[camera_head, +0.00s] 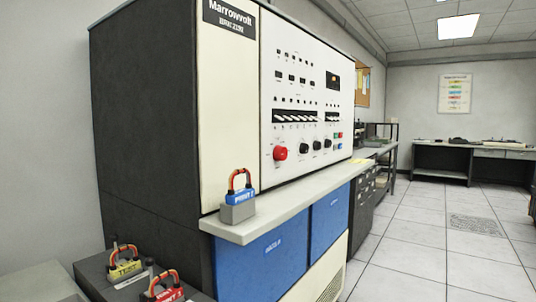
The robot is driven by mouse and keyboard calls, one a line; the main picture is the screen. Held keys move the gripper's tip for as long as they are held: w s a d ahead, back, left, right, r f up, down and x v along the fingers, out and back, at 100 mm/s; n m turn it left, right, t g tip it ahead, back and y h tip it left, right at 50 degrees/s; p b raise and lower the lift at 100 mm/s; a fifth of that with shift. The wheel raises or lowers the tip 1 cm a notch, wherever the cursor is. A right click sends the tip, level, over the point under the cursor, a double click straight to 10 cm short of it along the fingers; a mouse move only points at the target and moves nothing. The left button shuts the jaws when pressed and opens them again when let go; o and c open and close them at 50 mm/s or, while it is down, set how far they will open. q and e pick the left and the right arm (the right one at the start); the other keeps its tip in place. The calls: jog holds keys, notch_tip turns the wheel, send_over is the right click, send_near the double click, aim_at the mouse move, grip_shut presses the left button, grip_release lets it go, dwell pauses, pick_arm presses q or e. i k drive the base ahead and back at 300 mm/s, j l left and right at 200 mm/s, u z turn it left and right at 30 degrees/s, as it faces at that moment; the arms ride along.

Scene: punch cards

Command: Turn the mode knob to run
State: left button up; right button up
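The white control panel (300,80) of the machine faces right and is seen at a slant. A large red knob or button (280,153) sits at its lower left. Neither of my grippers is in view.
A grey shelf (290,213) juts out below the panel, with a blue-labelled block with an orange handle (239,197) on its near end. Yellow (124,267) and red (166,291) handled blocks stand lower left. The tiled floor (420,240) to the right is clear.

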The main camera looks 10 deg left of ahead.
aim_at(280, 153)
jog(key=i+l+u, duration=0.1)
jog(key=u, duration=0.25)
jog(key=i+l+u, duration=0.1)
jog(key=u, duration=0.25)
jog(key=i+l+u, duration=0.1)
jog(key=u, duration=0.25)
jog(key=i+l+u, duration=0.25)
jog(key=l, duration=0.5)
jog(key=i+l+u, duration=0.1)
jog(key=l+u, duration=0.15)
jog(key=l, duration=0.55)
jog(key=l+u, duration=0.25)
jog(key=l, duration=0.55)
jog(key=i+l, duration=0.05)
